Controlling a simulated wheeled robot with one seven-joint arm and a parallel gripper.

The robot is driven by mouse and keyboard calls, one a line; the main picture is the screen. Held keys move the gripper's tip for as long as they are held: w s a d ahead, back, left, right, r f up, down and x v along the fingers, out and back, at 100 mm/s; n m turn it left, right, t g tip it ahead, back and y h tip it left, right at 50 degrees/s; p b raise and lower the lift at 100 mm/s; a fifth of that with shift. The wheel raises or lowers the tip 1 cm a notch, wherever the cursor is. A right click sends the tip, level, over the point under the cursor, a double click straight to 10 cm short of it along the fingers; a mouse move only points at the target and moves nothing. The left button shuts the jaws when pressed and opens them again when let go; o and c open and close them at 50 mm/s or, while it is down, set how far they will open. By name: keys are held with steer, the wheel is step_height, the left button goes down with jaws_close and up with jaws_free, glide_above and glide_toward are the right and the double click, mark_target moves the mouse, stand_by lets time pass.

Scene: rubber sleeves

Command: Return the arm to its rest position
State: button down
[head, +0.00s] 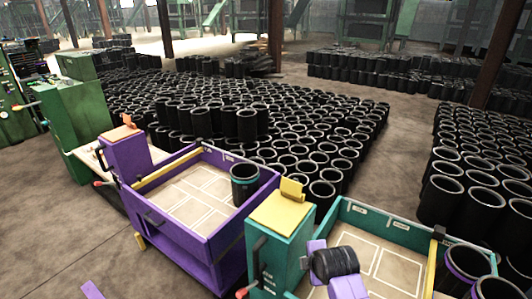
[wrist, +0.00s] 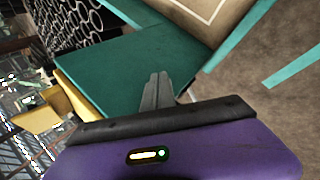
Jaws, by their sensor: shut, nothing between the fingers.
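My gripper shows in the wrist view (wrist: 157,88) with its two dark fingers together and nothing between them. Beyond the fingers is the teal cabinet (wrist: 135,65), with a yellow part (wrist: 75,100) beside it; whether the fingers touch it I cannot tell. In the head view, a purple and black part of my arm (head: 335,264) is at the lower middle, right of the teal cabinet (head: 277,255) and in front of the teal tray. The fingers cannot be made out there.
A purple cart (head: 170,222) holds one upright black sleeve with a teal band (head: 244,188). The teal tray (head: 395,222) has white outlines on its floor. Sleeves with purple bands (head: 466,268) stand at the right. Many black sleeves (head: 290,140) fill the floor behind. Bare floor (head: 50,225) lies at left.

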steer(key=s+d+r+m+t, duration=0.2)
steer(key=s+r+m, duration=0.3)
steer(key=s, duration=1.1)
steer(key=s+d+r+m+t, duration=0.2)
steer(key=s+r+m, duration=0.4)
steer(key=s, duration=1.1)
steer(key=s+d+r+m+t+h, duration=0.1)
steer(key=s+d+r+m+t, duration=0.2)
steer(key=s, duration=1.4)
step_height(320, 180, up, 3)
steer(key=m, duration=0.5)
steer(key=shift+t, duration=0.3)
steer(key=shift+d, duration=0.1)
